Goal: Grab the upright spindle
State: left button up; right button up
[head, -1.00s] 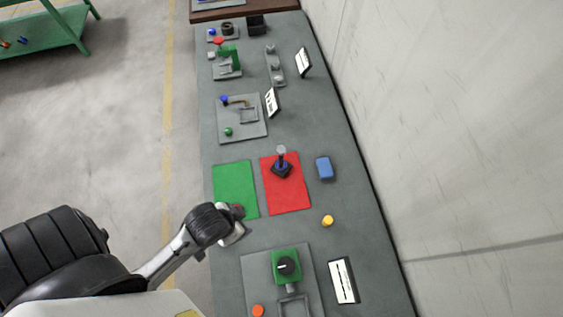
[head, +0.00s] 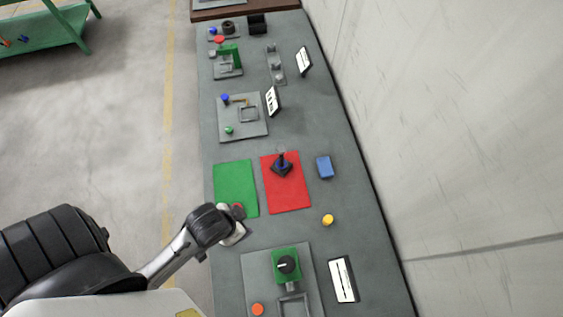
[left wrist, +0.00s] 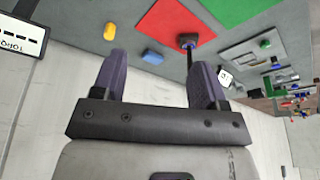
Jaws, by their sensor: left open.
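In the left wrist view the spindle (left wrist: 189,50) shows as a dark rod near the right-hand finger. My left gripper (head: 236,224) is at the front corner of the green mat (head: 235,187), left of and nearer than the spindle, and apart from it. In the left wrist view my left gripper (left wrist: 158,62) has its fingers wide apart with nothing held. My right gripper is not in view.
A blue block (head: 325,167) and a yellow cylinder (head: 328,220) lie right of the red mat. A green device on a grey plate (head: 260,275) stands in front. Another plate (head: 256,127) with small parts is behind the mats. A wall (head: 460,130) runs along the right.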

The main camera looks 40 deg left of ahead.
pick_arm(q)
jog(key=w+a+r+m+t+y+b, duration=0.15)
jog(key=w+r, duration=0.35)
jog(key=w, duration=0.6)
jog(key=w+a+r+t+b, duration=0.25)
jog(key=w+r, duration=0.25)
jog(key=w, duration=0.6)
jog(key=w+a+r+t+b, duration=0.15)
jog(key=w+r, duration=0.35)
jog(key=w, duration=0.7)
jog(key=n+g+h, duration=0.2)
jog(key=n+g, duration=0.3)
jog(key=g, duration=0.6)
send_near(282, 148)
jog(key=shift+t+y, duration=0.25)
jog(key=f, duration=0.4)
jog(key=s+f, duration=0.1)
jog(key=f, duration=0.2)
jog(key=shift+d, duration=0.1)
jog(key=shift+s+d+f+p, duration=0.1)
jog(key=shift+s+f+p, duration=0.1)
jog(key=shift+f, duration=0.6)
jog(key=shift+s+f+p, duration=0.1)
jog(key=shift+f+p, duration=0.05)
jog(key=shift+f, duration=0.65)
jog(key=shift+s+d+f+p, duration=0.1)
jog(key=shift+s+f+p, duration=0.1)
jog(key=shift+f, duration=0.9)
